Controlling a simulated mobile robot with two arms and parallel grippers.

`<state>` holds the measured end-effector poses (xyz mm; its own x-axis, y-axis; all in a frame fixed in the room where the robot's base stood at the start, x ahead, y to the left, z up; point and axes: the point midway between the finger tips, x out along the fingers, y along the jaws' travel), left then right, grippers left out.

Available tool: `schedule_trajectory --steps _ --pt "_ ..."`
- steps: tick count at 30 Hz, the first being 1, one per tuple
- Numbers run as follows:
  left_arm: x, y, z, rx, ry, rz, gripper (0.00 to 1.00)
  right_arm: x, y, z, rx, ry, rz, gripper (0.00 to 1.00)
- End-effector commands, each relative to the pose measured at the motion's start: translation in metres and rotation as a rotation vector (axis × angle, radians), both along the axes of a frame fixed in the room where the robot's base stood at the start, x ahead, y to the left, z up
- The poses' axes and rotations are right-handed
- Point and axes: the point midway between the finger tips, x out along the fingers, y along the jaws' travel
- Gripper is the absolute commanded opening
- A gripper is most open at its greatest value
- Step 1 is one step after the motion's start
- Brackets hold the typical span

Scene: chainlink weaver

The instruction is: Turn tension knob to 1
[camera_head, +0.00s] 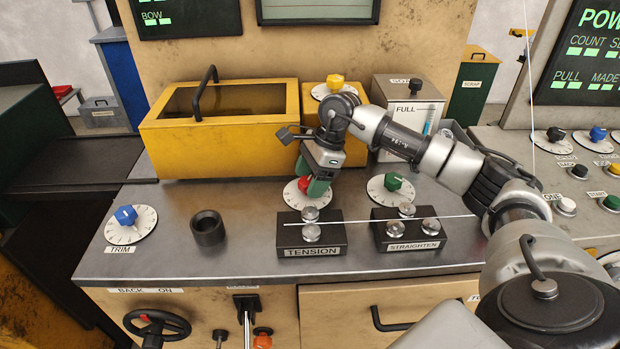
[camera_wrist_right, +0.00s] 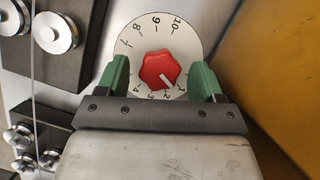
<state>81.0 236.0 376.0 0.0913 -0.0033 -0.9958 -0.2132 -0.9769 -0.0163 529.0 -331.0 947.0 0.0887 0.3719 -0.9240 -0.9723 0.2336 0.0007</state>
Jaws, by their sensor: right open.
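The tension knob is red, on a round white numbered dial (camera_head: 293,193) behind the block labelled TENSION (camera_head: 311,238). The red knob (camera_wrist_right: 159,69) shows whole in the right wrist view. Its white mark points to the lower right, seemingly between 1 and 2. My right gripper (camera_head: 312,181) is over the knob and hides part of it in the head view. In the wrist view its green fingers (camera_wrist_right: 160,82) stand open on either side of the knob, with a gap on each side. My left gripper is not in view.
A green knob (camera_head: 393,181) stands to the right, by the STRAIGHTEN block (camera_head: 410,236). A blue TRIM knob (camera_head: 126,215) and a dark ring (camera_head: 207,228) are to the left. A yellow box (camera_head: 215,145) stands close behind. A thin wire crosses above both blocks.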

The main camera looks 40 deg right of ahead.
Motion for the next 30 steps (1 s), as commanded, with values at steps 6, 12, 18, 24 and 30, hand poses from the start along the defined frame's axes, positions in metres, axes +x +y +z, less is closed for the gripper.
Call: schedule_trajectory --steps 6,12,18,24,30 --pt "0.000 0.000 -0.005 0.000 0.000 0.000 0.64 -0.002 -0.014 0.033 -0.002 -0.006 -0.003 0.67" --pt "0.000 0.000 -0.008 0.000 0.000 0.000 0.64 -0.006 -0.029 0.071 0.000 -0.004 -0.003 0.67" --pt "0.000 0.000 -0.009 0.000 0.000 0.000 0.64 -0.009 -0.038 0.092 -0.001 -0.002 -0.002 0.67" --pt "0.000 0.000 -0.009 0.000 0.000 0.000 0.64 -0.009 -0.039 0.097 0.001 -0.002 -0.001 0.67" --pt "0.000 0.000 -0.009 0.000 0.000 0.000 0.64 -0.009 -0.039 0.097 0.000 -0.002 -0.001 0.67"
